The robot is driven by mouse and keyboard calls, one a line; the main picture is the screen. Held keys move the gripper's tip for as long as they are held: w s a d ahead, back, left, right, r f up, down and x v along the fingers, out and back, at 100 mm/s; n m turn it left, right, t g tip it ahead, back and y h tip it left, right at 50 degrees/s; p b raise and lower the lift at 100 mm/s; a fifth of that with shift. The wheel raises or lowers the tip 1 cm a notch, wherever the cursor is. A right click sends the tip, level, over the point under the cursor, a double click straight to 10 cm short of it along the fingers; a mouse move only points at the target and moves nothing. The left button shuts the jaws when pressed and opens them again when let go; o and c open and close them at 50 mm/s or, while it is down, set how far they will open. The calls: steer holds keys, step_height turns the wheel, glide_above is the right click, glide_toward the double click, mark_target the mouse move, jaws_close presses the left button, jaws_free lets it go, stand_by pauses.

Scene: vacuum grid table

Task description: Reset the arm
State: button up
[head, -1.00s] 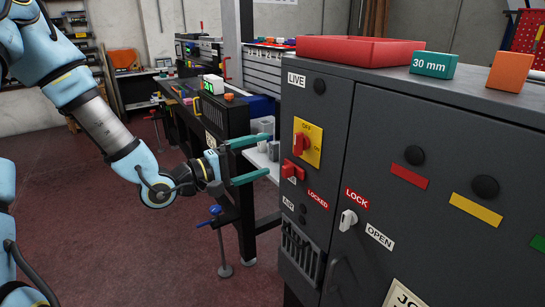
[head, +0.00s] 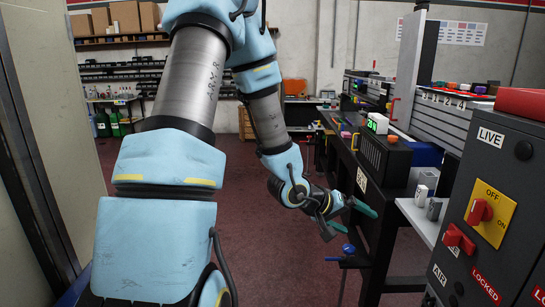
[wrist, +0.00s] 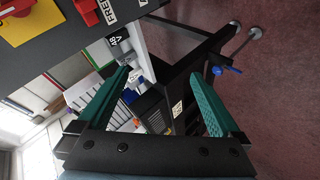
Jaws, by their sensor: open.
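My gripper (head: 346,218) is in the middle of the head view, at the end of my light blue and grey arm. Its two green fingers are apart with nothing between them. It is in free air over the red floor, left of the grey cabinet and in front of the dark workbench. In the wrist view the open green fingers (wrist: 160,103) frame part of the bench and the small shelf, and touch nothing.
The dark grey cabinet (head: 452,275) with red switches (head: 480,212) stands at the right. The workbench (head: 372,215) carries a box with a green display (head: 378,124). A blue-handled clamp (head: 348,249) juts out below the gripper. The red floor (head: 290,275) is open.

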steer(key=w+a+t+y, duration=0.15)
steer(key=a+y, duration=0.65)
steer(key=a, duration=1.1)
steer(key=s+a+r+g+y, duration=0.1)
steer(key=s+a+r+g, duration=0.2)
steer(key=s+a, duration=0.4)
steer(key=shift+s+a+r+n+g+y, duration=0.4)
steer(key=shift+a+r, duration=0.2)
steer(key=shift+a, duration=0.5)
